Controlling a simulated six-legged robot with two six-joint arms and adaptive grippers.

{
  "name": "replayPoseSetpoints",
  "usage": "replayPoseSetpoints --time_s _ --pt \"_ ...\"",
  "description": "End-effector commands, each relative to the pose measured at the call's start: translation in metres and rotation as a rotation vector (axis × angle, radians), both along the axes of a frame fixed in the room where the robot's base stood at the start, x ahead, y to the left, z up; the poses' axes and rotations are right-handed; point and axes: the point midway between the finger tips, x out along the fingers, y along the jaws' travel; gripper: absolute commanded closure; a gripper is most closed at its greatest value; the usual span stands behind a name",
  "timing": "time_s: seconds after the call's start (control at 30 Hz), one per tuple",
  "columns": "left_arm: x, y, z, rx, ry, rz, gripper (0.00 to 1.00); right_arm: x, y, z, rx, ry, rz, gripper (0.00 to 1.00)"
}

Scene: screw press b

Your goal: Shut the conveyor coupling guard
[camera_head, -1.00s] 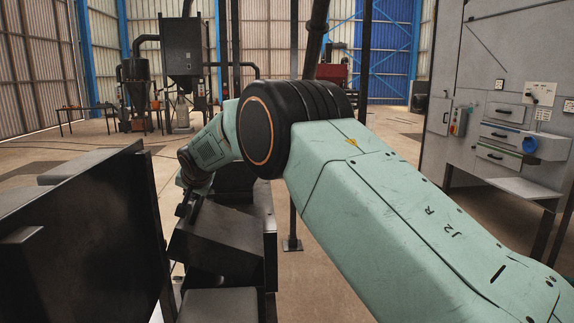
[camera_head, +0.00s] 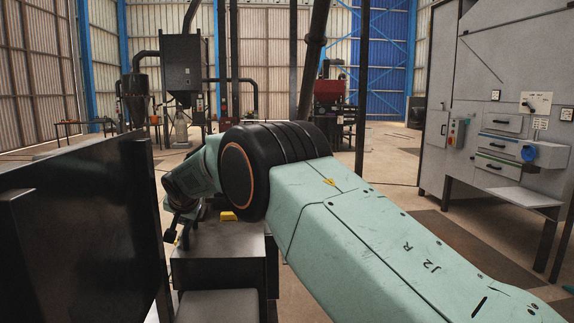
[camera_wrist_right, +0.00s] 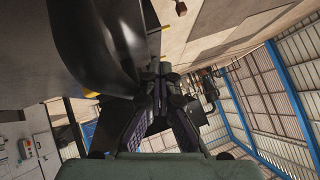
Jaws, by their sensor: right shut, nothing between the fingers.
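The dark boxy guard (camera_head: 218,268) is in the lower middle of the head view, beyond the black panel at left. Its top looks flat and level, and I see no raised lid. A small yellow piece (camera_head: 229,216) shows behind its top. My right gripper (camera_head: 170,237) is at the guard's far left corner, partly hidden by my wrist; I cannot tell whether it touches. In the right wrist view the fingers (camera_wrist_right: 160,80) are together and empty, close to a large dark curved surface (camera_wrist_right: 92,45). My left gripper is not in view.
A tall black panel (camera_head: 80,235) fills the left foreground, close to my right gripper. A grey cabinet (camera_head: 490,110) with drawers and controls stands at right. Open floor (camera_head: 405,200) lies between the cabinet and my arm.

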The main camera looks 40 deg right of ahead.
Motion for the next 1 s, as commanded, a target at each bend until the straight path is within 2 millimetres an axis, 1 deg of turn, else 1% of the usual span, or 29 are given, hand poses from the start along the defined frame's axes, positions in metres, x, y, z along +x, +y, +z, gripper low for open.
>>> replayPoseSetpoints --time_s 0.03,0.1,0.27,0.37,0.47,0.7,0.83,1.0 --pt "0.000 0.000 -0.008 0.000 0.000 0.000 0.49 0.000 0.000 -0.009 0.000 0.001 -0.001 1.00" --pt "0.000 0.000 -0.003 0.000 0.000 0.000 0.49 0.000 -0.001 -0.004 0.000 -0.001 -0.001 1.00" --pt "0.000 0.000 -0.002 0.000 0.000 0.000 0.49 0.000 -0.001 -0.001 0.000 -0.001 -0.001 1.00" --pt "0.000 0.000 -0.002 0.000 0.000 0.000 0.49 0.000 -0.002 0.006 -0.001 -0.002 -0.001 1.00" --pt "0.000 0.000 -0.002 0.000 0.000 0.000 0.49 0.000 -0.001 0.022 0.000 -0.005 -0.001 1.00" --pt "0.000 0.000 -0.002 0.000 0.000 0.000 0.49 0.001 0.000 0.067 -0.001 -0.004 -0.001 1.00" --pt "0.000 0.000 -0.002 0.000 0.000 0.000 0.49 0.002 0.001 0.084 -0.002 -0.001 0.000 1.00" --pt "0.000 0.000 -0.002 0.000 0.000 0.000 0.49 0.002 0.001 0.094 -0.001 0.001 0.000 1.00"
